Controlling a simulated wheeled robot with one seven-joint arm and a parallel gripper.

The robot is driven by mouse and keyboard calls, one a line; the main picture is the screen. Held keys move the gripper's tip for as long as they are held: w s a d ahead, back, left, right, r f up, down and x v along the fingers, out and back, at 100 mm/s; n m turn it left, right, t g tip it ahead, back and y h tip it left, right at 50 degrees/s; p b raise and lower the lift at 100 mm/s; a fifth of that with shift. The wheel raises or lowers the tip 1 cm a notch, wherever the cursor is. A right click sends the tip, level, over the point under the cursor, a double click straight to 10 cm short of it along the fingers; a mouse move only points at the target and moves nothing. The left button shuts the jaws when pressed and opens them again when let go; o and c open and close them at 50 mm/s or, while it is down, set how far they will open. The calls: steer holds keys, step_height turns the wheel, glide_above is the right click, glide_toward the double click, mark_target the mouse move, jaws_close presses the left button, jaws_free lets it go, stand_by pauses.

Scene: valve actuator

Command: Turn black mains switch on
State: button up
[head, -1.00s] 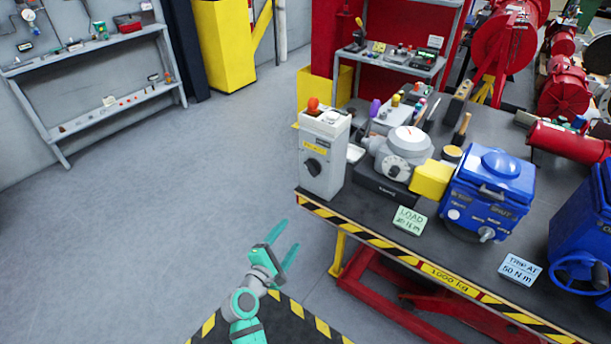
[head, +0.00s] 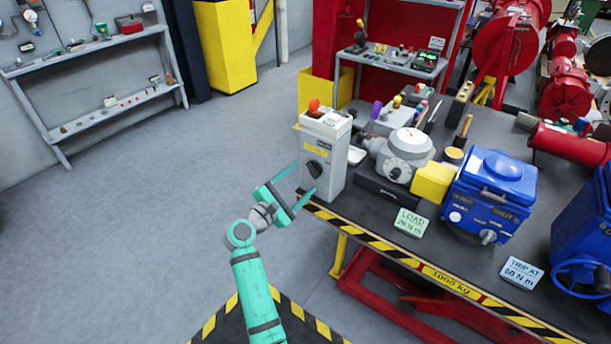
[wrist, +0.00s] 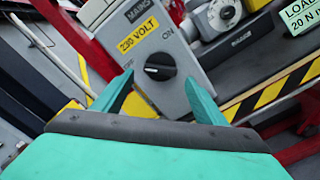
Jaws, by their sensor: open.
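The black mains switch (head: 315,169) is a round knob on the front of a grey box (head: 335,172) at the table's left corner. In the wrist view the knob (wrist: 160,67) sits below a yellow "230 VOLT" label, with "ON" printed at its upper right. Its grip bar lies roughly across the picture. My gripper (head: 297,185) is open and empty in front of the box. In the wrist view its two teal fingers (wrist: 160,92) stand either side of the knob, nearer the camera; I cannot tell whether they touch anything.
The dark table (head: 375,212) has a striped yellow-black edge. A grey dial device (head: 405,150), a blue actuator (head: 490,190) and a green load card (head: 410,222) stand right of the box. Open floor lies to the left.

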mark_target(313, 170)
steer(key=x, duration=0.3)
steer(key=shift+w+d, duration=0.1)
steer(key=shift+d, duration=0.15)
steer(key=shift+a, duration=0.15)
steer(key=c, duration=1.1)
steer(key=shift+o, duration=0.2)
